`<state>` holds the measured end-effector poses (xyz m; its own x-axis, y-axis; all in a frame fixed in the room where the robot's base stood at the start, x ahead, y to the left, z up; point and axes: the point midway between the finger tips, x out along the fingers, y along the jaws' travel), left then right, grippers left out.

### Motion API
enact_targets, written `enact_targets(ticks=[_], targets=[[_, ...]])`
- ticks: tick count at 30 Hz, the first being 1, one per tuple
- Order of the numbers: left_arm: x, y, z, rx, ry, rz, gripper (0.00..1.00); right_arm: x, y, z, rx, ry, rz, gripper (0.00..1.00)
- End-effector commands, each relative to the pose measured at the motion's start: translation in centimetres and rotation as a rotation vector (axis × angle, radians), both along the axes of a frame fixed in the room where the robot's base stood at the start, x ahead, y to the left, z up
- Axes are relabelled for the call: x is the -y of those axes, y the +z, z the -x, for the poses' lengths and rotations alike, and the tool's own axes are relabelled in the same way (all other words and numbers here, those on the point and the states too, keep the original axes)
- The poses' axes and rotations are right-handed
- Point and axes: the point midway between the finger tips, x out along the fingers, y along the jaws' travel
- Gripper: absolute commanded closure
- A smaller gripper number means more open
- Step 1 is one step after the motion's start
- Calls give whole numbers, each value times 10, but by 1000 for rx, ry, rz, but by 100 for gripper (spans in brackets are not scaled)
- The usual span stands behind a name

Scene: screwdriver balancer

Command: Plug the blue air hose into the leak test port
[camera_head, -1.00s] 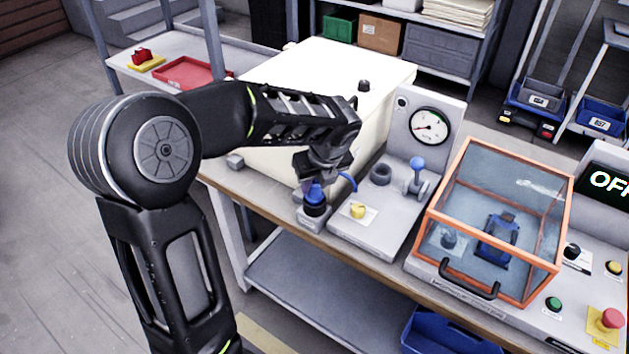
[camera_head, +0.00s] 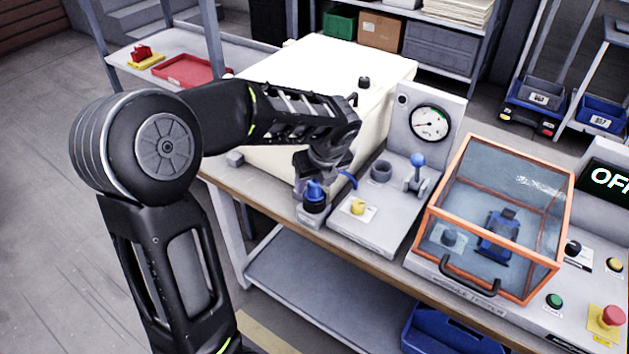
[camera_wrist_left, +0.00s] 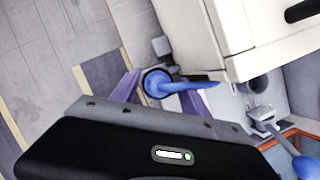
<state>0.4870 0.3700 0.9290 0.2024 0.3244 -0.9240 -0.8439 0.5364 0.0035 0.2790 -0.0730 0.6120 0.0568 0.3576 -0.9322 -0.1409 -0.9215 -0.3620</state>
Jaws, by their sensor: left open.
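The blue air hose's plug (camera_head: 315,190) stands upright in a dark round holder at the bench's front edge, with a short blue hose bending off to the right. In the left wrist view the blue plug and hose (camera_wrist_left: 185,86) show between the purple-grey fingers. My left gripper (camera_head: 313,184) is open, pointing down around the plug; contact is unclear. A grey fixture (camera_head: 385,222) to the right carries a dark ring-shaped socket (camera_head: 381,171), a blue-knobbed lever (camera_head: 417,170) and a yellow part (camera_head: 357,207). No label legible here names the leak test port. My right gripper is out of view.
A pressure gauge (camera_head: 430,122) stands on the fixture's upright panel. A large cream box (camera_head: 300,75) is close behind my left forearm. An orange-framed clear cover (camera_head: 432,210) stands to the right, over a blue part (camera_head: 497,235).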

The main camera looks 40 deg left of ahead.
Motion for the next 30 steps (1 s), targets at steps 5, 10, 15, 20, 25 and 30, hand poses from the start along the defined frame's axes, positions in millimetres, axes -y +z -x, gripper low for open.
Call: enact_targets(ticks=[5, 10, 15, 20, 25, 30], targets=[[0, 1, 0, 0, 0, 0, 47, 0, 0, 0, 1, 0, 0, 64], [4, 12, 2, 3, -1, -1, 47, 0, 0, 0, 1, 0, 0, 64], [13, 36, 7, 3, -1, 0, 47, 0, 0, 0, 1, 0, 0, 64], [21, 60, 12, 4, 0, 0, 47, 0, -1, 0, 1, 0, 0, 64], [25, 71, 15, 0, -1, 0, 47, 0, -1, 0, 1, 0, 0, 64], [26, 72, 16, 0, -1, 0, 47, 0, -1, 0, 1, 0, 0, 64]])
